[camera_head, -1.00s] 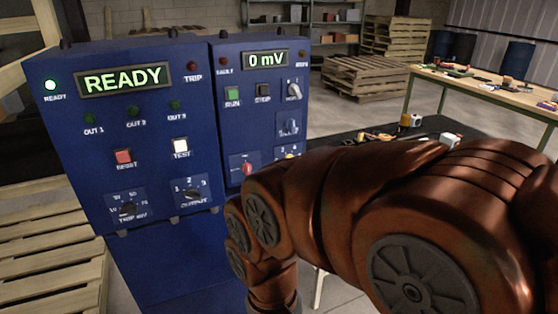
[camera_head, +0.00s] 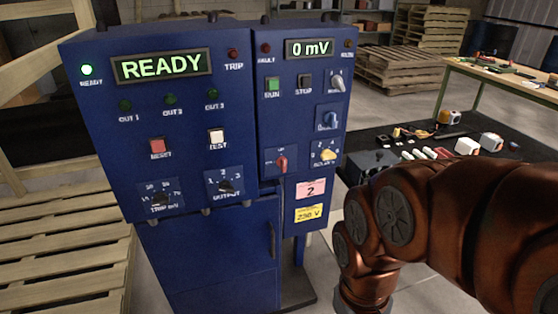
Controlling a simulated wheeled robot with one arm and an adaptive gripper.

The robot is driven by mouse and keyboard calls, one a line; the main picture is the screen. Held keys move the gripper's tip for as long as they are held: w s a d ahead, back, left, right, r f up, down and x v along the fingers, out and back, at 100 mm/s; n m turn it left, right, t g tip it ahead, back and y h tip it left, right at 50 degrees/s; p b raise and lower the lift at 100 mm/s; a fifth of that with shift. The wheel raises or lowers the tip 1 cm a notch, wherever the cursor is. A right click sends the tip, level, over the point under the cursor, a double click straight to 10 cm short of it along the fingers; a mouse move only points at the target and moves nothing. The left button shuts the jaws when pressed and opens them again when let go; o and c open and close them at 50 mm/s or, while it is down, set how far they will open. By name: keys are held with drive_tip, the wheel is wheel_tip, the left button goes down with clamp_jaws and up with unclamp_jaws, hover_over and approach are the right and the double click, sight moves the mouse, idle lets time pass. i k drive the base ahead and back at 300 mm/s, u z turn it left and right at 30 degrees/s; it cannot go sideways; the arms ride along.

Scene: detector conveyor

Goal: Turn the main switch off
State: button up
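The blue control cabinet (camera_head: 120,92) stands upright at the left and centre. Its right panel has a red rotary knob (camera_head: 282,162), its pointer about upright. A yellow rotary knob (camera_head: 326,154) is to its right, and a blue-grey one (camera_head: 329,119) is above that. Their small labels are too blurred to read, so I cannot confirm which is the main switch; the red knob looks most like one. The left display reads READY (camera_head: 161,66) and the right display reads 0 mV (camera_head: 309,48). My copper-coloured arm is right of the cabinet; my gripper is out of view.
A dark table (camera_head: 375,140) with small parts lies behind my arm, right of the cabinet. Wooden pallets (camera_head: 60,235) stand at the left. A workbench (camera_head: 500,82) is at the back right. Grey floor is open between them.

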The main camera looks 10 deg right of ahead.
sight(281, 162)
drive_tip(key=u, duration=0.05)
drive_tip(key=k, duration=0.5)
drive_tip(key=u, duration=1.95)
drive_tip(key=i, duration=1.45)
drive_tip(key=z, duration=2.25)
